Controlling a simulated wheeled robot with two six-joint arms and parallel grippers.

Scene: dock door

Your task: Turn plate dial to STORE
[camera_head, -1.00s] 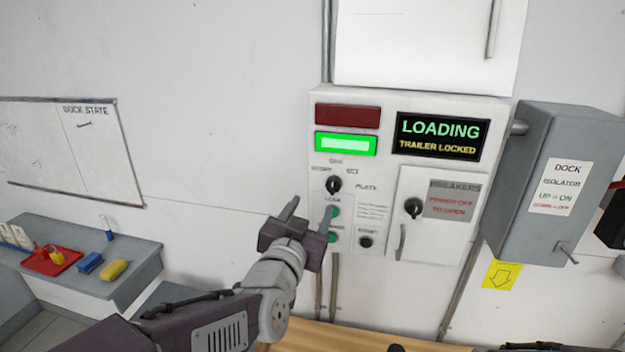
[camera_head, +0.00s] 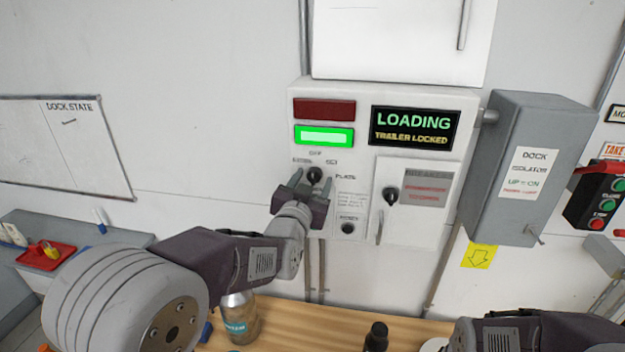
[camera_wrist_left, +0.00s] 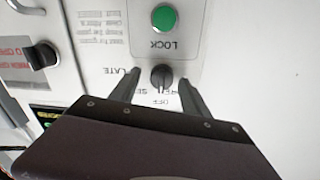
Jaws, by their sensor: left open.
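The plate dial (camera_head: 314,174) is a small black knob on the white control panel (camera_head: 365,98), below the lit green lamp. It also shows in the left wrist view (camera_wrist_left: 161,76), upside down, with lettering around it that is partly hidden. My left gripper (camera_head: 309,178) is open, with one finger on each side of the dial. In the wrist view the fingers (camera_wrist_left: 158,84) flank the knob with gaps, and I see no contact. The pointer's exact setting is too small to tell. My right gripper does not show.
A display (camera_head: 414,128) reads LOADING, TRAILER LOCKED. A second black knob (camera_head: 390,195) sits on the breaker door to the right. The green LOCK button (camera_wrist_left: 163,18) is close to the dial. A grey isolator box (camera_head: 528,170) juts out at right. A bottle (camera_head: 238,318) stands on the wooden bench below.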

